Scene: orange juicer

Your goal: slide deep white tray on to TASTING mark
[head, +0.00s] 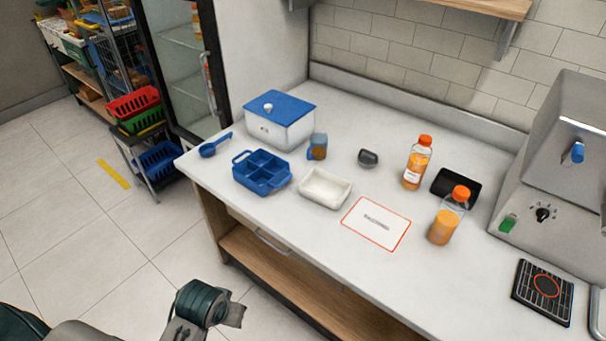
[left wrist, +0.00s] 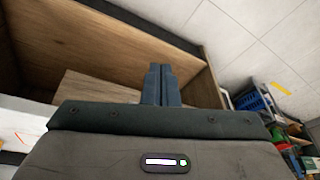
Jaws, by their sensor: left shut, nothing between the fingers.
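The deep white tray (head: 325,188) sits on the white counter, just left of the TASTING mark. The mark is a white rectangle with a red-orange outline (head: 376,223) and small print too small to read; nothing stands on it. My left gripper (left wrist: 158,84) is shut and empty in the left wrist view, in front of the counter's wooden lower shelf. In the head view my left arm (head: 203,305) shows at the bottom, over the floor and away from the tray; its fingers are hard to make out there. My right gripper is not in view.
A blue divided caddy (head: 262,172) stands left of the tray, with a blue-lidded white box (head: 280,120) behind. An amber-filled cup (head: 317,147) and a dark small container (head: 368,158) stand behind the tray. The counter's front edge is clear.

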